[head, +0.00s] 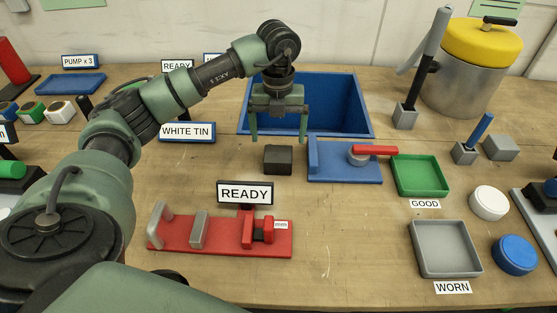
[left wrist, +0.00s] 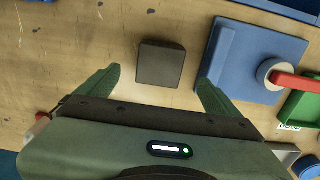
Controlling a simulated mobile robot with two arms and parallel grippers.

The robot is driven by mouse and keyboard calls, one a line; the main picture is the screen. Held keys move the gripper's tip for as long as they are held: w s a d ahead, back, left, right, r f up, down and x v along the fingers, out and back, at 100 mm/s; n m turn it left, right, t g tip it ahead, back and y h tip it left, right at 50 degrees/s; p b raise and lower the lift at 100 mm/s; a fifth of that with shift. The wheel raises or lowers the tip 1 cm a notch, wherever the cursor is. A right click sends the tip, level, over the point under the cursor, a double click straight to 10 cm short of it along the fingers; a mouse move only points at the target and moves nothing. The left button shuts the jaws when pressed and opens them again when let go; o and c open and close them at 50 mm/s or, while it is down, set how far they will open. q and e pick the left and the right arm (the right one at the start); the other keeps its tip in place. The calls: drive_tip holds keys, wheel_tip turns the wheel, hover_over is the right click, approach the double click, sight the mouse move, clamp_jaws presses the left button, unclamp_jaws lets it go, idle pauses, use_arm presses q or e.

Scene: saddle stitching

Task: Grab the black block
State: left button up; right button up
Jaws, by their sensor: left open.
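The black block (head: 278,160) sits on the wooden table, just left of the blue fixture with the red handle. It also shows in the left wrist view (left wrist: 160,65), a little beyond the fingertips and between their lines. My left gripper (head: 279,138) is open and points down above and slightly behind the block in the head view. Its two green fingers are apart with nothing between them, and they also show in the left wrist view (left wrist: 158,80). I cannot tell the exact height of the fingertips over the table. My right gripper is not in view.
The blue fixture (head: 326,173) with a red handle (head: 375,150) stands close right of the block. A blue bin (head: 366,118) is behind. A red fixture (head: 180,236) with a READY sign (head: 245,193) lies in front. A green tray (head: 420,177) and grey tray (head: 445,249) are right.

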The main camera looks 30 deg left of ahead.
sight(278, 153)
use_arm(q)
wheel_tip(278, 153, down, 7)
drive_tip(key=p, duration=0.3)
drive_tip(key=shift+s+f, duration=0.1)
drive_tip(key=shift+f, duration=0.45)
drive_tip(key=c, duration=2)
drive_tip(key=shift+r, duration=0.1)
drive_tip(key=shift+c, duration=0.2)
